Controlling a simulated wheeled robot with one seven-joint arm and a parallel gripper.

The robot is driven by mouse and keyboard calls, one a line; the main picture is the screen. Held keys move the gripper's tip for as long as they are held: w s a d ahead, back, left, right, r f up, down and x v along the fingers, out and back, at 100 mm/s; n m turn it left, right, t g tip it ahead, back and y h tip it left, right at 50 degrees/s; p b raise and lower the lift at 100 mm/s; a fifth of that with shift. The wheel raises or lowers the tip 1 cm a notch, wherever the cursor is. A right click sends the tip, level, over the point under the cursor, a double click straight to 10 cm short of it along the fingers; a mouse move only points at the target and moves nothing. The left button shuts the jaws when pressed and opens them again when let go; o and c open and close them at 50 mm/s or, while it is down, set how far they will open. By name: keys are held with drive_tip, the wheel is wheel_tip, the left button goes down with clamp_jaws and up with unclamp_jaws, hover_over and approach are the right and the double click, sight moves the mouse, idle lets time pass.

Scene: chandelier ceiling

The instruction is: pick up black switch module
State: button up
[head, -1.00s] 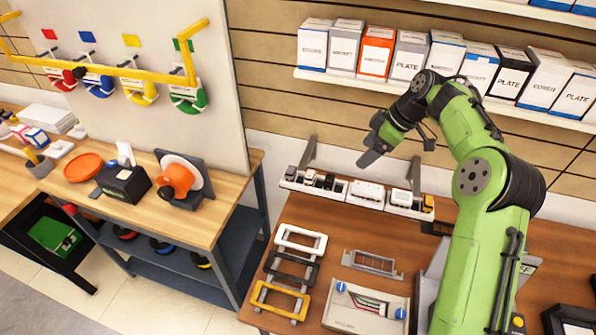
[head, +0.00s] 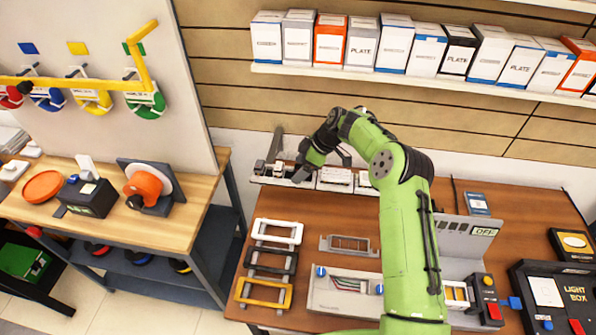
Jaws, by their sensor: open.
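Small dark modules (head: 278,170) sit in the left bin of the pale tray row (head: 268,181) at the back of the bench. They are small in the head view, and I cannot tell for sure which is the black switch module. My gripper (head: 298,173) is open and points down at the right part of this left bin, close over the modules. It hides part of the bin. I cannot tell whether its fingers touch anything or stand around a module.
White bins (head: 335,178) continue to the right. White, black and yellow frames (head: 265,293) and a grey open box (head: 335,303) with wires lie in front. A boxed shelf (head: 400,75) hangs above. A control panel (head: 470,240) stands right.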

drive_tip(key=shift+a+f, duration=0.15)
drive_tip(key=shift+c, duration=0.4)
drive_tip(key=c, duration=1.1)
drive_tip(key=shift+o, duration=0.2)
wheel_tip(320, 180, up, 10)
